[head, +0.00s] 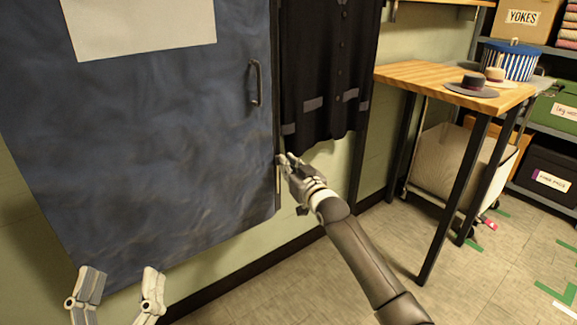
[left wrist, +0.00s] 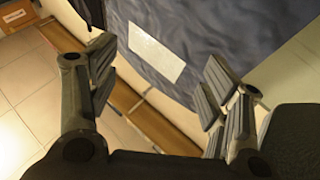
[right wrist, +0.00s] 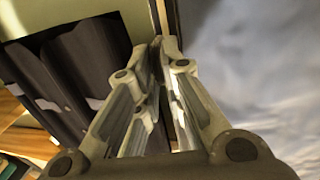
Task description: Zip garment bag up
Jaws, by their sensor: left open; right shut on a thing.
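The blue garment bag (head: 150,130) hangs at the left of the head view, with a pale panel (head: 140,28) high on its front and a dark handle (head: 254,82) near its right edge. It fills the right of the right wrist view (right wrist: 262,70). My right gripper (head: 284,161) is at the bag's lower right edge, shut on what seems to be the zip pull, which its fingers mostly hide. My left gripper (head: 121,272) is open and empty in front of the bag's lower edge. It also shows open in the left wrist view (left wrist: 160,62).
A dark buttoned garment (head: 325,70) hangs just right of the bag's edge. A wooden table (head: 425,77) with hats (head: 472,88) stands at the right, with a shelf of boxes (head: 553,180) behind it. The floor (head: 320,285) in front is clear.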

